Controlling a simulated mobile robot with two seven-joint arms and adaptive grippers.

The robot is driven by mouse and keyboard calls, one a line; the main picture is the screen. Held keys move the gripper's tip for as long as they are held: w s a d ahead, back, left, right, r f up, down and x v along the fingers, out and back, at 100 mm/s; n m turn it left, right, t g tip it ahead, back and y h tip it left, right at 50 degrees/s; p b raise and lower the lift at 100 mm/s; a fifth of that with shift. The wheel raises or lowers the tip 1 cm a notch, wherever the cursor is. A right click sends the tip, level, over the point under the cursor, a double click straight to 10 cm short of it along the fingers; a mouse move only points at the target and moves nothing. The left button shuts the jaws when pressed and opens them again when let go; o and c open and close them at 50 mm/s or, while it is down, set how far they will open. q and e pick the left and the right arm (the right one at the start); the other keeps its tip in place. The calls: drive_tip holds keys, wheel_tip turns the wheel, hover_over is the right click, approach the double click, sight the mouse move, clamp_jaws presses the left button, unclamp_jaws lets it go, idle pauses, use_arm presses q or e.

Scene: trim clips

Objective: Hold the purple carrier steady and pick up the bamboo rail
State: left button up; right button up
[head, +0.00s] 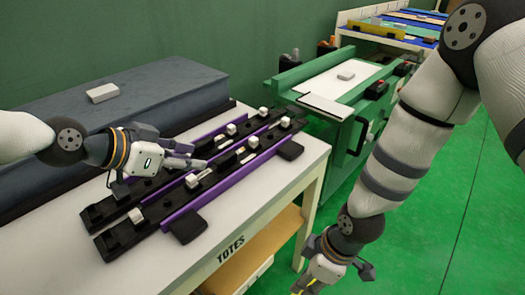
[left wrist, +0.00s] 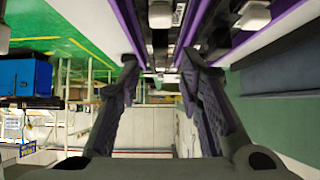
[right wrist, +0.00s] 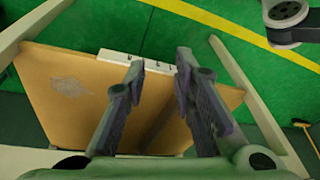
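A long purple carrier (head: 240,178) with a black base lies on the white table in the head view. A second purple-and-black strip lies parallel behind it. White clips (head: 253,143) sit along both. Small tan pieces show beside the clips, but I cannot tell clearly which is the bamboo rail. My left gripper (head: 198,160) is over the strips, its fingers pointing right. In the left wrist view its fingers (left wrist: 160,75) are apart, with the strips beyond the tips; contact cannot be told. My right gripper (right wrist: 158,70) is open and empty, low beside the table's right end.
A dark grey block (head: 130,105) with a light grey piece (head: 103,92) on it stands behind the carriers. A wooden shelf (right wrist: 80,95) is under the table, below my right gripper. A green bench (head: 330,90) stands to the right. Green floor (head: 430,230) is clear.

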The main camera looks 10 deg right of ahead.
drive_tip(key=w+a+r+n+t, duration=0.15)
drive_tip(key=w+r+n, duration=0.35)
drive_tip(key=w+r, duration=0.5)
drive_tip(key=n+t, duration=0.3)
drive_tip(key=n, duration=0.6)
approach(243, 171)
drive_tip(key=shift+y, duration=0.3)
drive_tip(key=x, duration=0.8)
drive_tip(key=shift+w+f, duration=0.1)
drive_tip(key=shift+f, duration=0.15)
drive_tip(key=shift+d, duration=0.1)
clamp_jaws()
